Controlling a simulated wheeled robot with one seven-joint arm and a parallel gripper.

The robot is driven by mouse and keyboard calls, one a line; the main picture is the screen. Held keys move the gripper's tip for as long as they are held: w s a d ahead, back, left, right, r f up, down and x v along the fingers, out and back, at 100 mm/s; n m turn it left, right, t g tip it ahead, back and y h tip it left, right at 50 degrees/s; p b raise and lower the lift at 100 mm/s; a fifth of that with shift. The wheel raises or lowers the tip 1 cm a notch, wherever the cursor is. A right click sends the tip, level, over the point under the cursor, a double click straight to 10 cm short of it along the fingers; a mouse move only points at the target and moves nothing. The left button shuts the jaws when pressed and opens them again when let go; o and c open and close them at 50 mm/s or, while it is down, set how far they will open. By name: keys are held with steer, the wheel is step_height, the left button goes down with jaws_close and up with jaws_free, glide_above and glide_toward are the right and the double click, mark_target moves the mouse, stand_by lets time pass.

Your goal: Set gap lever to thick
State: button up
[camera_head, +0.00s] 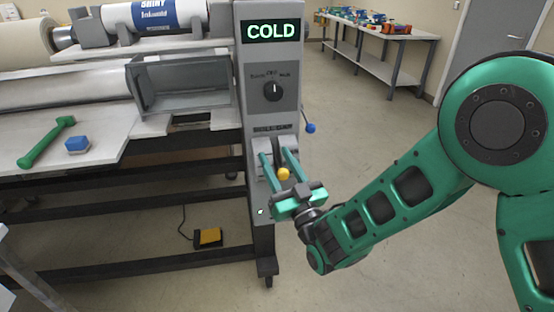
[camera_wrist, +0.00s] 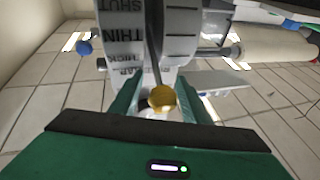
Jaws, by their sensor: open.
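The gap lever has a yellow ball knob (camera_head: 283,174) and stands out from the front of the grey control column (camera_head: 255,190). In the wrist view its thin grey shaft runs up from the knob (camera_wrist: 162,97) between two pale scale plates. The left plate (camera_wrist: 124,40) reads SHUT at the top, THIN below it, and a lower label that seems to read GAP THICK. I cannot tell exactly which mark the lever stands at. My gripper (camera_head: 275,157) is open, its green fingers on either side of the knob, with visible gaps in the wrist view (camera_wrist: 158,84).
The column carries a COLD display (camera_head: 271,31), a dial (camera_head: 273,91) and a blue-knobbed lever (camera_head: 310,128). A green-handled tool (camera_head: 46,143) and blue block (camera_head: 77,144) lie on the left bed. A yellow pedal (camera_head: 208,237) is on the floor.

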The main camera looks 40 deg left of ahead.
mark_target(287, 178)
steer(key=v, duration=1)
steer(key=shift+d+f, duration=0.25)
steer(key=shift+d, duration=0.1)
steer(key=shift+s, duration=0.15)
